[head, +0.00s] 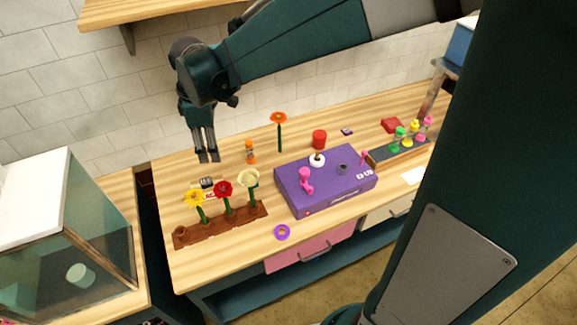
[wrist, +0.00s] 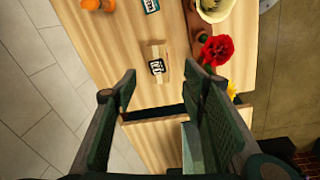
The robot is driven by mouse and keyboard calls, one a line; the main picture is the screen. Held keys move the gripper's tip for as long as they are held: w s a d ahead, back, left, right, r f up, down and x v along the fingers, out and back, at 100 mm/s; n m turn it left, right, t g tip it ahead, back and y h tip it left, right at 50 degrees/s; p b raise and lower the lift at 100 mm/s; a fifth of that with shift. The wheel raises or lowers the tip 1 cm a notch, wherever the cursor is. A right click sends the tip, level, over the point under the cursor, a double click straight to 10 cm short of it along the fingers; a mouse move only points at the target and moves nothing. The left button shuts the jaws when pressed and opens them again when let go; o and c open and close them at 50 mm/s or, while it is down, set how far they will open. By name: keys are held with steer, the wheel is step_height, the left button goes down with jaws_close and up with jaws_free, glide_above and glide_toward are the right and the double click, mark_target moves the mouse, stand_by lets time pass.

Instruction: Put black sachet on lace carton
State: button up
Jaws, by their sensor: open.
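My gripper (head: 209,159) is open and empty above the left part of the table; its two spread fingers also show in the wrist view (wrist: 163,92). A small black item with white marks (wrist: 157,67), which looks like the black sachet, lies below and ahead of the fingers. It also shows in the head view (head: 206,182), behind the flower rack. A pale tan piece shows around it in the wrist view; I cannot tell whether that is a carton. A small teal and white labelled item (wrist: 151,5) lies farther along. I cannot make out for certain which item is the lace carton.
A brown rack (head: 240,222) with yellow, red and cream flowers stands at the front. An orange bottle (head: 250,153) stands behind, with an upright orange flower (head: 279,121) to its right. A purple box (head: 330,190) fills the middle. A glass tank (head: 65,240) stands at left.

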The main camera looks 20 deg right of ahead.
steer(key=s+d+r+m+t, duration=0.3)
steer(key=s+d+m, duration=0.4)
steer(key=s, duration=0.4)
steer(key=s+d+r+m+t, duration=0.2)
steer(key=s+d+m, duration=0.5)
steer(key=s, duration=0.4)
steer(key=shift+s+d+r+m+t, duration=0.3)
steer(key=shift+s+d+r+t, duration=0.1)
steer(key=shift+d+r, duration=0.25)
steer(key=shift+o, duration=0.5)
steer(key=shift+f, duration=0.1)
